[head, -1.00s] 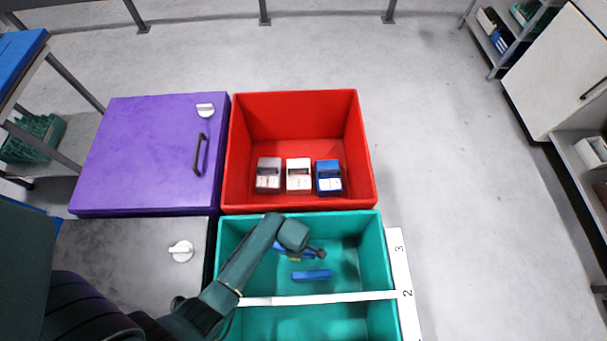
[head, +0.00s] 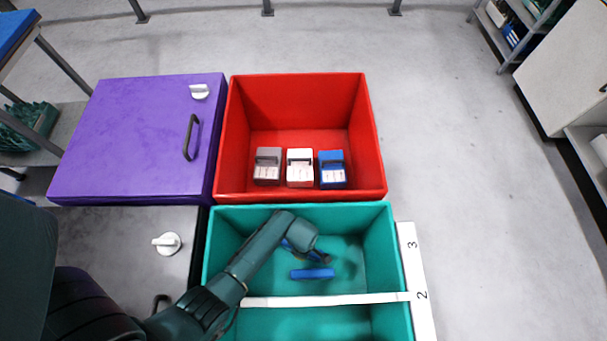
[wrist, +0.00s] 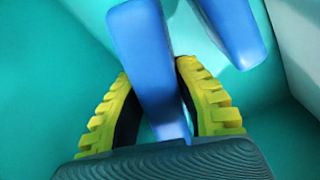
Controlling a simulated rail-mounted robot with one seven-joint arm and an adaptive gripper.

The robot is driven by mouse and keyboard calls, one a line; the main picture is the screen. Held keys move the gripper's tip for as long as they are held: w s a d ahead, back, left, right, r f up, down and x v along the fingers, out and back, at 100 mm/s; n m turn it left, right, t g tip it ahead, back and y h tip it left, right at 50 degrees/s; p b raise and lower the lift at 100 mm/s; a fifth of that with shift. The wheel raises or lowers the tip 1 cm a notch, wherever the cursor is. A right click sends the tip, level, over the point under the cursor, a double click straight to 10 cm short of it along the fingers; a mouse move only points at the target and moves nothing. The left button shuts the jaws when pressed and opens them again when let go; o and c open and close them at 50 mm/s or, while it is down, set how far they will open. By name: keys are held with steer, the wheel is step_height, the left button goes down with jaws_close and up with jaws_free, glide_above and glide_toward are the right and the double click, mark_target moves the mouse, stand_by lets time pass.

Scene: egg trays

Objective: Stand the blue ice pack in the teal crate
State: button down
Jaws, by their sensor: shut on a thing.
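My gripper (wrist: 152,72), with yellow ribbed fingers, is shut on a blue ice pack (wrist: 142,35) in the wrist view. The held pack points away from the palm between the fingers. In the head view my gripper is inside the teal crate (head: 383,240), and my arm hides most of the held pack. I cannot tell whether the held pack touches the floor.
A white strip (head: 330,299) crosses the teal crate below the second pack. A red crate (head: 376,165) behind holds a grey, a white and a blue box. A purple lid (head: 135,130) is at the left. A numbered white strip (head: 415,275) runs along the right side.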

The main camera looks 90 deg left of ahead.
steer(key=shift+f+b, duration=1)
steer(key=shift+f, duration=1.05)
steer(key=c, duration=0.9)
jaws_free()
step_height(320, 180, up, 12)
steer(key=p, duration=0.7)
steer(key=shift+r, duration=0.25)
